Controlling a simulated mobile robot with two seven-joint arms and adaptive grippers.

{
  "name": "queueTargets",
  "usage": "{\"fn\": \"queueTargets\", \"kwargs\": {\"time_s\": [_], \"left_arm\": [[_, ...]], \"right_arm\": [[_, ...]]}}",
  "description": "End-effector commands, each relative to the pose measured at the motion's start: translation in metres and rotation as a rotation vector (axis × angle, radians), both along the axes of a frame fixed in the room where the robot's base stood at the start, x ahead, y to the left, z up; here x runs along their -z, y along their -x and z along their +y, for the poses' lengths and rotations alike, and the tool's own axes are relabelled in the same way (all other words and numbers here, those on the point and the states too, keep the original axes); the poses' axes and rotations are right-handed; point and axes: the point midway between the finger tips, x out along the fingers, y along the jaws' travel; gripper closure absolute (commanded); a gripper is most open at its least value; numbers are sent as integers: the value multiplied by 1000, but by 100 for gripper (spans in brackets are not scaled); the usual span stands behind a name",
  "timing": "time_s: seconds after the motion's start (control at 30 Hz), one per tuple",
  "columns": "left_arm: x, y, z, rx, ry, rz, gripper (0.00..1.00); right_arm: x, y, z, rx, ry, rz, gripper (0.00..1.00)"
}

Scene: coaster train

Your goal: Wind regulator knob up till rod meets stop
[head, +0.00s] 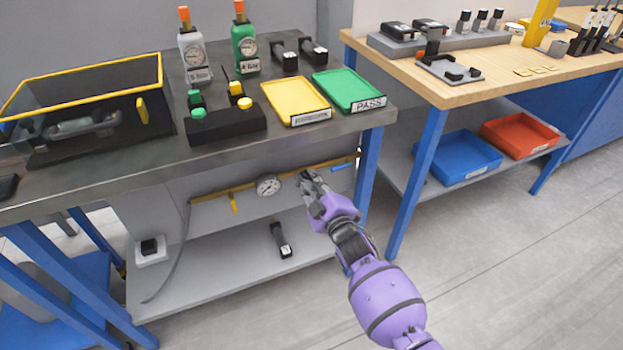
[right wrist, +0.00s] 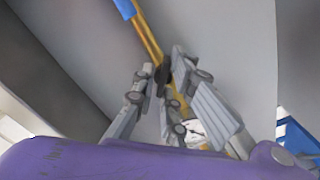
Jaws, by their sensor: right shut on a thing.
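My right gripper (head: 308,182) reaches under the left steel bench to the yellow air pipe. Its fingers are closed around a small dark regulator knob, just right of the round white gauge (head: 268,186). In the right wrist view the two grey fingers (right wrist: 161,74) meet on the dark knob (right wrist: 162,75), with the yellow pipe (right wrist: 147,35) running past it. The gauge's white face also shows, partly, behind the finger there (right wrist: 195,131). The knob is mostly hidden by the fingers. I cannot make out the rod or the stop. My left gripper is not in view.
A blue lever (head: 341,167) sits on the pipe to the right, near the bench leg (head: 368,165). A yellow handle (head: 234,203) hangs left of the gauge. The steel bench top (head: 285,140) overhangs the pipe. The grey lower shelf (head: 215,262) holds a black-handled device (head: 280,240).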

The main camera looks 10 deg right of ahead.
Motion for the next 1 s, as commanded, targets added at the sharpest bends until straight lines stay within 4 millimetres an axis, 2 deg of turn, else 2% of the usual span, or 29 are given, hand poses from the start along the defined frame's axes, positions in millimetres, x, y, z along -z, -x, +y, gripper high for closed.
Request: {"fn": "queueTargets", "kwargs": {"time_s": [0.3, 0.77, 0.8, 0.9, 1.0], "left_arm": [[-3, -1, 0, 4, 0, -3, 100], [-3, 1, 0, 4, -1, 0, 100], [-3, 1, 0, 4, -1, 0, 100], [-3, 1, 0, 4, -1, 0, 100], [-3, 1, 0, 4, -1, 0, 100]], "right_arm": [[0, 0, 0, 0, -96, 26, 100], [1, 0, 0, -1, -107, 29, 100], [1, 0, 0, -1, -107, 29, 85], [1, 0, 0, 0, -107, 29, 71], [1, 0, 0, 0, -106, 28, 70]]}}
